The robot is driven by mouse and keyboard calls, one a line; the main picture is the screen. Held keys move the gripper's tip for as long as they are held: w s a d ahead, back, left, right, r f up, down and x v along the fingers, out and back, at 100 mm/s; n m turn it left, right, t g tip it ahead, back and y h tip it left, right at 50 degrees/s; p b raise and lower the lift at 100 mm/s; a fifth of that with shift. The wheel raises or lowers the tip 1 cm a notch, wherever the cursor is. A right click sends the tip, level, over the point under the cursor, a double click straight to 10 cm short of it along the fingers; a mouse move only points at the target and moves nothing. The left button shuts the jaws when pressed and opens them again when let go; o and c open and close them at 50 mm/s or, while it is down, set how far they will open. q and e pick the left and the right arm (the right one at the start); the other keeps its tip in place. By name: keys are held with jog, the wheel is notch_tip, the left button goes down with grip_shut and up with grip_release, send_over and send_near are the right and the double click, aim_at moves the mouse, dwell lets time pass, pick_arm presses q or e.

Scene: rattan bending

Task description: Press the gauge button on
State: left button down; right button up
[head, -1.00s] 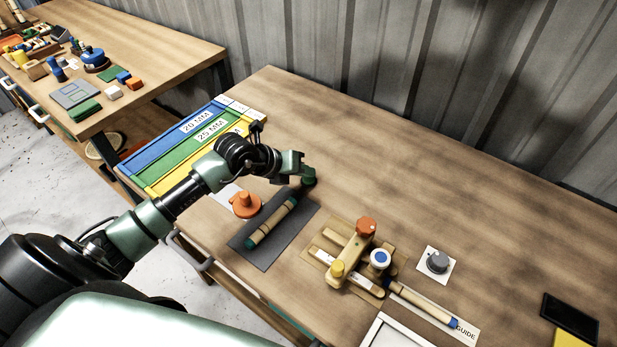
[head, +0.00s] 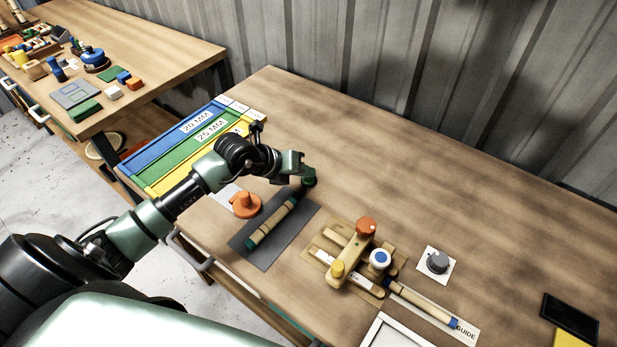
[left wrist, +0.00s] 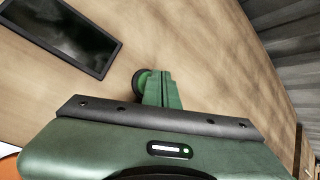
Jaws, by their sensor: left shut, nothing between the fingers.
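My left gripper (head: 302,172) is shut and empty, low over the bench behind the orange knob. Its closed green fingers (left wrist: 162,90) also show in the left wrist view. A small dark green round piece (head: 309,182) stands at the fingertips and may be the gauge button. In the left wrist view a dark round piece (left wrist: 141,79) shows just left of the fingers, partly hidden by them. I cannot tell whether they touch. A flat black screen (left wrist: 62,32) lies at upper left in the left wrist view. My right gripper is out of view.
The orange knob (head: 246,205) and a dark mat (head: 239,243) with a bamboo piece (head: 270,224) lie in front of the gripper. A wooden jig (head: 346,262) and a grey knob (head: 437,262) are to the right. The bench's back middle is clear, up to the corrugated wall.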

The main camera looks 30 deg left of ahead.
aim_at(306, 180)
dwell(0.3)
pick_arm(q)
jog(key=shift+f+b, duration=0.3)
jog(key=shift+f, duration=0.15)
jog(key=shift+r+p, duration=0.35)
jog(key=shift+p, duration=0.15)
notch_tip(306, 180, up, 6)
jog(key=p, duration=0.5)
jog(key=shift+r, duration=0.15)
